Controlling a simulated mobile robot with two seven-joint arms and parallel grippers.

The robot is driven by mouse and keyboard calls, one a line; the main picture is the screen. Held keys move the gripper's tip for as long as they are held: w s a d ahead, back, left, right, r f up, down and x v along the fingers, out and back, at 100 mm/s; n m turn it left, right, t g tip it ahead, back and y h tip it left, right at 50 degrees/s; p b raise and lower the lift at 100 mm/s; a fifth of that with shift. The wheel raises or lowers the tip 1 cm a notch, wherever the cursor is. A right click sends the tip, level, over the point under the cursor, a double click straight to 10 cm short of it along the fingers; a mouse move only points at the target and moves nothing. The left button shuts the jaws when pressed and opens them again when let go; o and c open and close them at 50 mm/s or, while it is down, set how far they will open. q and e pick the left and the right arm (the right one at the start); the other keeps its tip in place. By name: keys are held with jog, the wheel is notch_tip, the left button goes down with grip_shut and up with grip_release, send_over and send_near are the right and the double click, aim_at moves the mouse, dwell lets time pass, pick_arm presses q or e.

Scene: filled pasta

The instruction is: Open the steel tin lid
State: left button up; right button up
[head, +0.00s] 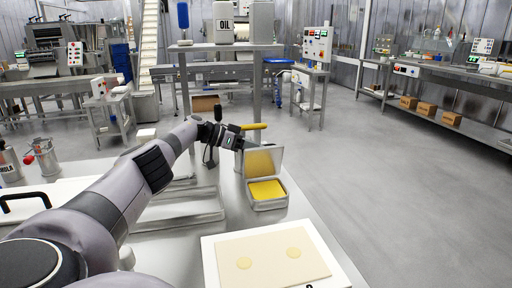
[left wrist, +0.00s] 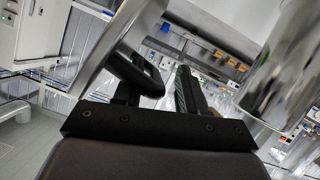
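The steel tin (head: 270,205) sits on the steel table and holds something flat and yellow. Its lid (head: 263,160) stands raised at the tin's back edge, with a yellow reflection on its inner face. My left gripper (head: 240,142) is at the lid's upper left corner. In the left wrist view my left gripper (left wrist: 168,88) shows its two dark fingers apart with a gap between them. A shiny metal sheet, probably the lid (left wrist: 108,45), lies beside the left finger. I cannot tell whether they touch. My right gripper is not in view.
A white board with a pale dough sheet (head: 262,259) lies in front of the tin. Steel trays (head: 180,208) lie left of it under my left arm. A yellow object (head: 253,126) shows just behind the lid. The floor to the right is clear.

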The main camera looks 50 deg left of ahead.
pick_arm(q)
jog(key=p+v, duration=0.1)
jog(key=v, duration=0.6)
jog(key=shift+w, duration=0.1)
dwell(0.4)
